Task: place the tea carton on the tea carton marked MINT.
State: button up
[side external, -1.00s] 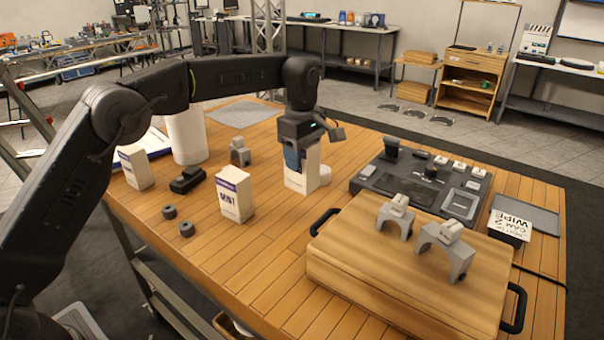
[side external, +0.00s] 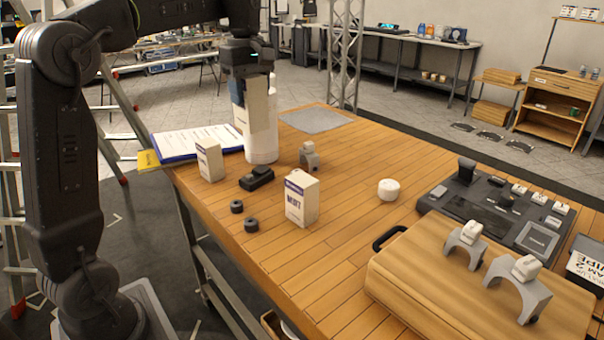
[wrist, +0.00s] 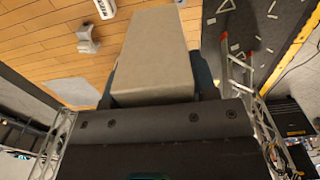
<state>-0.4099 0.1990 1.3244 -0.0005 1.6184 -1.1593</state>
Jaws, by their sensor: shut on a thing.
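My gripper (side external: 253,90) is shut on a tea carton (side external: 262,112), held upright above the table at the back left, in front of the white cylinder. In the wrist view the held carton (wrist: 153,55) shows its plain pale side between the fingers, its label out of sight. The tea carton marked MINT (side external: 301,199) stands upright on the table, to the right of and nearer the camera than the held one. Its top is bare and apart from the held carton.
Another small carton (side external: 210,160) stands at the left. The white cylinder (side external: 262,148) is partly hidden behind the held carton. A wooden case (side external: 455,285) is at the right.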

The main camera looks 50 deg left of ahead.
jog(key=shift+w+d+f, duration=1.05)
jog(key=shift+d+f, duration=0.5)
jog(key=shift+f, duration=0.25)
jog(key=shift+w+d+f, duration=1)
jog(key=shift+d+f, duration=0.55)
jog(key=shift+f, duration=0.25)
jog(key=shift+w+d+f, duration=1.05)
jog(key=shift+d+f, duration=0.5)
jog(key=shift+f, duration=0.25)
jog(key=shift+f, duration=0.1)
jog(key=o, duration=0.9)
jog(key=shift+o, duration=0.2)
